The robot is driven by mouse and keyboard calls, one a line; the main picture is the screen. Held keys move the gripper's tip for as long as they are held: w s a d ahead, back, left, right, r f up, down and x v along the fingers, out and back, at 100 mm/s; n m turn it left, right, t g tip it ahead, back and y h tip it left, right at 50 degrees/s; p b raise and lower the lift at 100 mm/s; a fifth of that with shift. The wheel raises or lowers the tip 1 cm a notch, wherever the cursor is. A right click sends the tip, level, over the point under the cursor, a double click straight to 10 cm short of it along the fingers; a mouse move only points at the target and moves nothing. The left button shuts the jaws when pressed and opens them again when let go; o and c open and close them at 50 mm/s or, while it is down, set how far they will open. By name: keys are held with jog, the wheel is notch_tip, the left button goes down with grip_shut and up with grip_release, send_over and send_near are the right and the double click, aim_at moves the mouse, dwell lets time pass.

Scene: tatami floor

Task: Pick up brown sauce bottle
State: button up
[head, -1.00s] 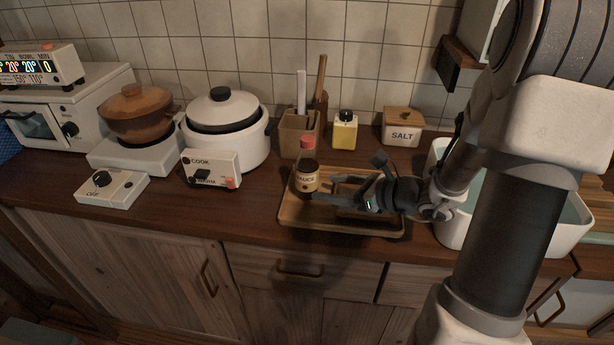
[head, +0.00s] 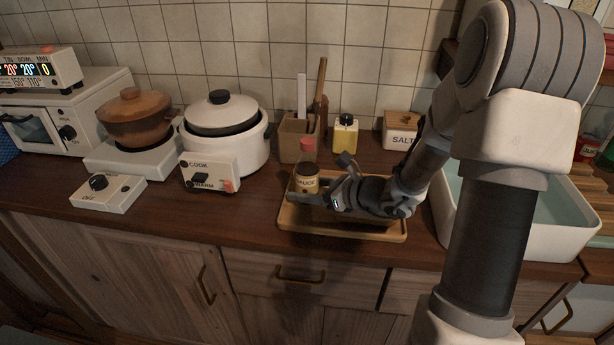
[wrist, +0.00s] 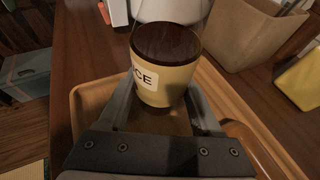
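The brown sauce bottle (head: 306,184) stands upright at the back left of the wooden tray (head: 340,231). It has a red cap, a clear upper part, dark brown contents and a pale label. In the wrist view the bottle (wrist: 165,82) is straight ahead, with "CE" of its label showing and its cap out of frame. My gripper (head: 303,197) is low over the tray at the bottle. In the wrist view my gripper (wrist: 163,102) is open, with one finger on each side of the bottle's lower part. I cannot tell whether either finger touches it.
A utensil holder (head: 292,140) stands just behind the bottle. A yellow container (head: 345,135) and a salt box (head: 399,132) are at the back. A white rice cooker (head: 245,150) is to the left, and a white basin (head: 535,223) to the right.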

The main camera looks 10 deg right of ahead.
grip_shut()
jog(key=shift+r, duration=0.15)
